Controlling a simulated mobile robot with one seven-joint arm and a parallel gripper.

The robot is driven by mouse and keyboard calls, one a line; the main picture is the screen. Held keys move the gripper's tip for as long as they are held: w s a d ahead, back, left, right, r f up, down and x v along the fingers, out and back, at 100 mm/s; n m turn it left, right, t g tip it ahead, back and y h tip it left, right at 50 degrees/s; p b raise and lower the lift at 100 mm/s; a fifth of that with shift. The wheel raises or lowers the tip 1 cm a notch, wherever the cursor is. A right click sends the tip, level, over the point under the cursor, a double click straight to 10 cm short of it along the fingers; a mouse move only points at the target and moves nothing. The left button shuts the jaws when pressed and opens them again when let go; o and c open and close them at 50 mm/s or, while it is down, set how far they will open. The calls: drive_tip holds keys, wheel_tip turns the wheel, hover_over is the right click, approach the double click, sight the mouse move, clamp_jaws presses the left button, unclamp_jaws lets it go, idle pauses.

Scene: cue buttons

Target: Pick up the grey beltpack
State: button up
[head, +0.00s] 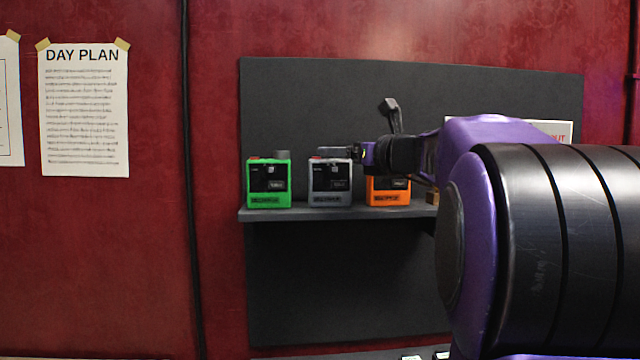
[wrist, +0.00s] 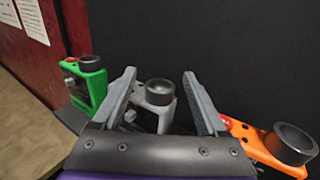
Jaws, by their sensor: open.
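The grey beltpack (head: 330,183) stands on a dark wall shelf between a green beltpack (head: 269,184) and an orange beltpack (head: 388,190). In the wrist view the grey beltpack (wrist: 158,103) lies between the two fingers of my gripper (wrist: 158,80), with its round dark knob facing the camera. My gripper is open, and I cannot tell whether either finger touches the beltpack. In the head view my gripper (head: 338,153) is at the top of the grey beltpack. My arm partly covers the orange beltpack.
The shelf (head: 290,214) is narrow, with a dark panel (head: 330,100) behind it. The green beltpack (wrist: 90,80) and the orange beltpack (wrist: 280,150) stand close on either side of my fingers. A sign (head: 555,130) is partly hidden by my arm.

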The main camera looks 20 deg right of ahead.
drive_tip(key=shift+w+a, duration=0.1)
drive_tip(key=shift+w, duration=0.2)
drive_tip(key=shift+s+r, duration=0.1)
drive_tip(key=shift+s, duration=0.05)
drive_tip(key=shift+c, duration=0.5)
clamp_jaws()
idle(0.6)
